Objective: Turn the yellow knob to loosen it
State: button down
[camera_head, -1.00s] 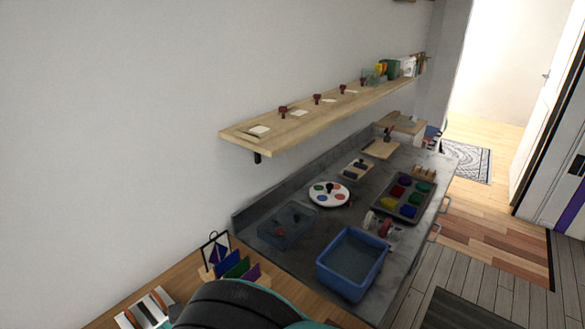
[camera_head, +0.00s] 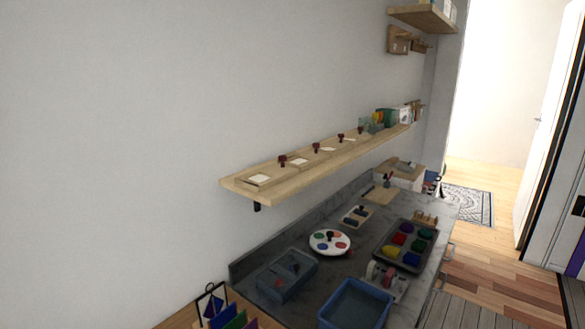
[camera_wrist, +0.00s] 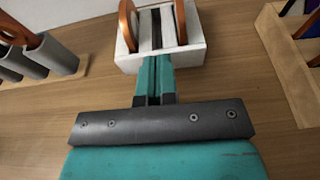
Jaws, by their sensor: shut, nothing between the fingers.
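I cannot make out a yellow knob for certain in either view. In the head view, a small yellow piece (camera_head: 391,252) sits in a dark tray (camera_head: 379,263) among red, green, blue and purple pieces. It is too small to tell whether it is a knob. My gripper (camera_wrist: 155,65) shows in the wrist view, with its teal fingers shut together and nothing between them. Its tips are over or close to a white slotted block (camera_wrist: 200,50) with orange discs on it. My gripper is not in the head view.
The grey counter holds a blue bin (camera_head: 355,303), a lidded blue box (camera_head: 287,274) and a white disc with coloured spots (camera_head: 330,252). A wooden shelf (camera_head: 300,180) runs above it. In the wrist view, grey tubes (camera_wrist: 55,53) stand left and a wooden rack (camera_wrist: 290,65) right.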

jog(key=shift+s+a+r, duration=0.2)
jog(key=shift+s+a, duration=0.15)
jog(key=shift+a, duration=0.1)
jog(key=shift+a+r, duration=0.15)
jog(key=shift+r, duration=0.2)
jog(key=shift+s+d+f, duration=0.15)
jog(key=shift+s+d, duration=0.1)
jog(key=shift+d, duration=0.05)
jog(key=s+d+b, duration=0.1)
jog(key=d, duration=0.1)
jog(key=s+d+b, duration=0.1)
jog(key=shift+s+d+f, duration=0.15)
jog(key=shift+d+f, duration=0.05)
jog(key=shift+d, duration=0.15)
jog(key=shift+s+d+r, duration=0.2)
jog(key=shift+s+d, duration=0.05)
jog(key=shift+d, duration=0.15)
jog(key=shift+f+b, duration=0.15)
jog(key=shift+b, duration=0.2)
